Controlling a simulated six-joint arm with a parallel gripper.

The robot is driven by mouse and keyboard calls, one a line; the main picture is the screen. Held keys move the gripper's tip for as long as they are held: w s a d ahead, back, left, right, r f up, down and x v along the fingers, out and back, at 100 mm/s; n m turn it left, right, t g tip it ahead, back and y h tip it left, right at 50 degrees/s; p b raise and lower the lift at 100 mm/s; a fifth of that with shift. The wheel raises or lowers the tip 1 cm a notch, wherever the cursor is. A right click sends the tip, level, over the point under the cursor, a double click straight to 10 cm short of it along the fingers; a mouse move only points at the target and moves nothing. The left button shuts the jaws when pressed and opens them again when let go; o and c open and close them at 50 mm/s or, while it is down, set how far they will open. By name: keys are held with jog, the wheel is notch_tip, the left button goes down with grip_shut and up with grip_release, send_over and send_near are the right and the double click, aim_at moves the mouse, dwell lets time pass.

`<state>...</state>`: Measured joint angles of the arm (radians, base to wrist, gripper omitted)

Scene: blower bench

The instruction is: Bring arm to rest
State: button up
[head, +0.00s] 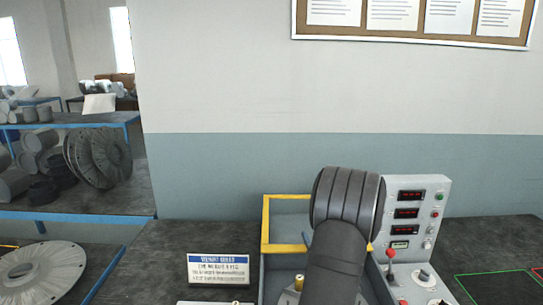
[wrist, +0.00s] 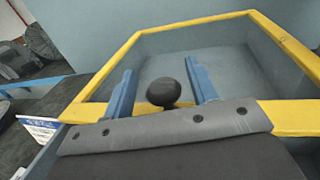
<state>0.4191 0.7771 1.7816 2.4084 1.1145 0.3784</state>
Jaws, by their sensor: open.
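My gripper (wrist: 160,66) shows in the wrist view as two blue fingers, spread apart. A black ball-shaped knob (wrist: 163,90) on a short stem appears between them, with clear room on both sides. I cannot tell how far the knob is from the fingers in depth. Beyond the fingers is a grey box with a yellow rim (wrist: 190,22). In the head view my dark arm stands over this yellow-rimmed box (head: 266,225) and hides most of my gripper. The knob is hidden there.
A control panel (head: 420,185) with red displays stands close right of my arm, with a red-knobbed lever (head: 390,254) before it. A white sign (head: 218,268) stands left of the box. A round grey disc (head: 35,270) lies at far left.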

jog(key=a+v, duration=0.3)
jog(key=v, duration=1.3)
jog(key=s+a+v, duration=0.1)
jog(key=a+v, duration=0.3)
jog(key=v, duration=1.3)
jog(key=shift+s+r, duration=0.15)
jog(key=shift+s, duration=0.15)
jog(key=d+x, duration=0.1)
jog(key=x, duration=0.3)
jog(key=d+x, duration=0.1)
jog(key=x, duration=0.4)
jog(key=d+x, duration=0.1)
jog(key=x, duration=0.3)
jog(key=shift+w+a, duration=0.1)
jog(key=shift+w, duration=0.6)
